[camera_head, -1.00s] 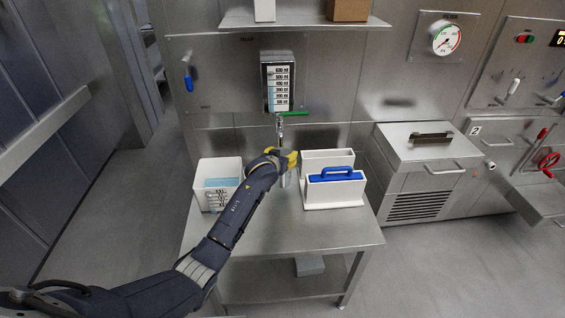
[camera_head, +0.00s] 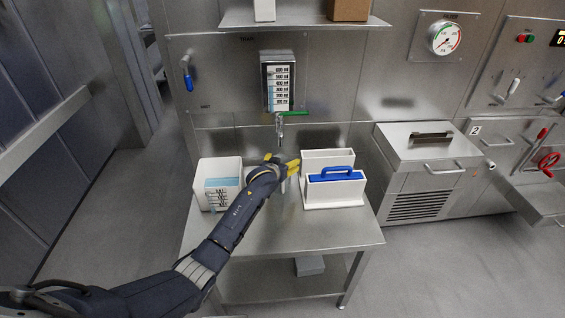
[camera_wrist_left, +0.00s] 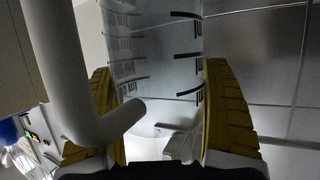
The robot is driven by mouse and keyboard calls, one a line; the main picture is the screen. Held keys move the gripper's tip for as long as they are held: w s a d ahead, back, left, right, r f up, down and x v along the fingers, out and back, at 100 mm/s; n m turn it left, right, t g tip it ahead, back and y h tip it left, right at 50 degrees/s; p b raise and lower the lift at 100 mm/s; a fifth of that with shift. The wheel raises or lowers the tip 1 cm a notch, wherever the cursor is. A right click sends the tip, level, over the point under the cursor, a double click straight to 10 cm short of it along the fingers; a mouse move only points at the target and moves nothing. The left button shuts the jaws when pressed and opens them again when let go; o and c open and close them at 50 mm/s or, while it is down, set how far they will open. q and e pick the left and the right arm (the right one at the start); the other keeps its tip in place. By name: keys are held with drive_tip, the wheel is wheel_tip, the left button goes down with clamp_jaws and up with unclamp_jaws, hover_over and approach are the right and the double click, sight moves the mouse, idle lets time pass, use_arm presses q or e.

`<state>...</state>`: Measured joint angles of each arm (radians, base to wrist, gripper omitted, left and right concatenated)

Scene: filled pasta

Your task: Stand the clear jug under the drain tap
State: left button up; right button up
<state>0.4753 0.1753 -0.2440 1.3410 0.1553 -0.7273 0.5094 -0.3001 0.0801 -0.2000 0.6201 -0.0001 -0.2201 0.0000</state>
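The clear jug (camera_wrist_left: 155,60) with black graduation marks fills the space between the two yellow fingers in the left wrist view. Its edges meet both fingers, so my left gripper (camera_head: 287,167) looks shut on it. In the head view, the gripper and wrist hide most of the jug; only a thin grey part shows below the fingers. The drain tap (camera_head: 280,126), with a green lever (camera_head: 294,113), comes out of the wall just above the gripper. I cannot tell whether the jug touches the table. My right gripper is in neither view.
The steel table (camera_head: 290,234) has clear room at its front. A white bin (camera_head: 206,176) with pale blue contents stands left of the gripper. A white holder (camera_head: 334,193) with a blue handle (camera_head: 337,173) stands close on the right. A graduated gauge (camera_head: 281,87) hangs above the tap.

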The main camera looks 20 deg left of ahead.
use_arm(q)
drive_tip(key=shift+o, duration=0.4)
drive_tip(key=shift+r, duration=0.1)
drive_tip(key=shift+s, duration=0.1)
drive_tip(key=v, duration=1.2)
